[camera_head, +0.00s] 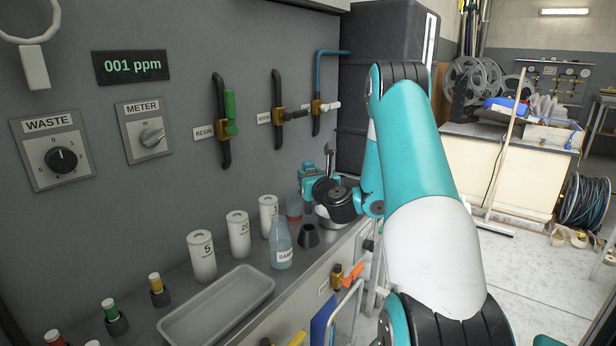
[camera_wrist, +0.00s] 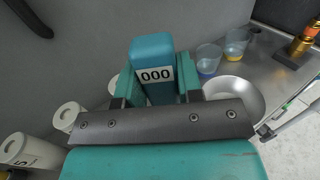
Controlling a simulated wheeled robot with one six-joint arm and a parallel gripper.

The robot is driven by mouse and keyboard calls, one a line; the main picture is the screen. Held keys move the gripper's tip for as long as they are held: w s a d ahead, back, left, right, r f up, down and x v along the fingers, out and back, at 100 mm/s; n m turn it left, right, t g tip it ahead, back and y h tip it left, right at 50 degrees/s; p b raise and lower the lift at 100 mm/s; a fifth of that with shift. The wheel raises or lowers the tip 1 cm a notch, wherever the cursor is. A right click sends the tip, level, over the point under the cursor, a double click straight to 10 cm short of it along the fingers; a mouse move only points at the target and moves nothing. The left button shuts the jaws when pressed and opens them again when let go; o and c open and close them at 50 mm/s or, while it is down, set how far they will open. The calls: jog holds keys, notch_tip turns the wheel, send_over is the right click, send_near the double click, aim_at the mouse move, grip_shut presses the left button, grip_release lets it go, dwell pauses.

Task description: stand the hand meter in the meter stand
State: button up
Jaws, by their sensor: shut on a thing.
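The hand meter (camera_wrist: 152,55) is a teal block with a "000" display, in the middle of the wrist view. My gripper (camera_wrist: 157,88) is shut on it, with a finger on each side. In the head view my gripper (camera_head: 316,184) is above the far part of the bench, and the meter's outline is hard to separate from it. A dark, cone-shaped holder (camera_head: 307,237), which looks like the meter stand, is on the bench below and nearer than my gripper. I cannot make out this holder in the wrist view.
The grey bench holds a sample bottle (camera_head: 281,247), several white numbered canisters (camera_head: 202,256) and a grey tray (camera_head: 216,306). A metal bowl (camera_wrist: 238,98) and two clear cups (camera_wrist: 208,60) are right of the meter. Valve handles (camera_head: 278,112) stick out from the wall.

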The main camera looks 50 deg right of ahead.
aim_at(310, 205)
jog(key=shift+f+b, duration=3.4)
jog(key=shift+f, duration=0.75)
jog(key=o, duration=1.1)
